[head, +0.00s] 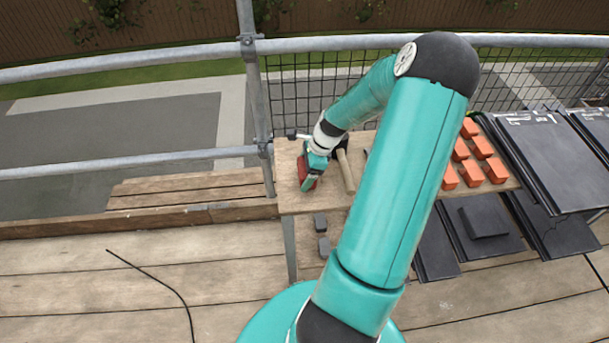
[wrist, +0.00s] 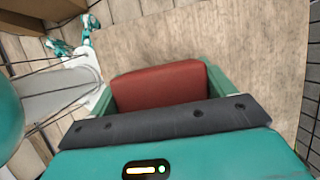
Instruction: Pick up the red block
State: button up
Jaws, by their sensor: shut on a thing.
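The red block (wrist: 160,86) sits between the two green fingers of my gripper (wrist: 158,84) in the wrist view. My gripper is shut on it. In the head view the red block (head: 307,173) shows as a dark red patch at my gripper (head: 309,178), over the left end of the wooden bench top (head: 290,198). Part of the block is hidden by the gripper. I cannot tell whether the block touches the bench top.
A hammer (head: 346,172) with a wooden handle lies just right of my gripper. Several orange blocks (head: 472,174) and dark roof tiles (head: 545,160) are farther right. A scaffold post (head: 259,120) stands close to the left.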

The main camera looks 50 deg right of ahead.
jog(key=s+d+r, duration=0.4)
jog(key=s+r, duration=0.6)
jog(key=s, duration=0.3)
jog(key=shift+s+r, duration=0.2)
jog(key=shift+r, duration=0.15)
jog(key=o, duration=0.4)
jog(key=c, duration=0.7)
jog(key=shift+s, duration=0.1)
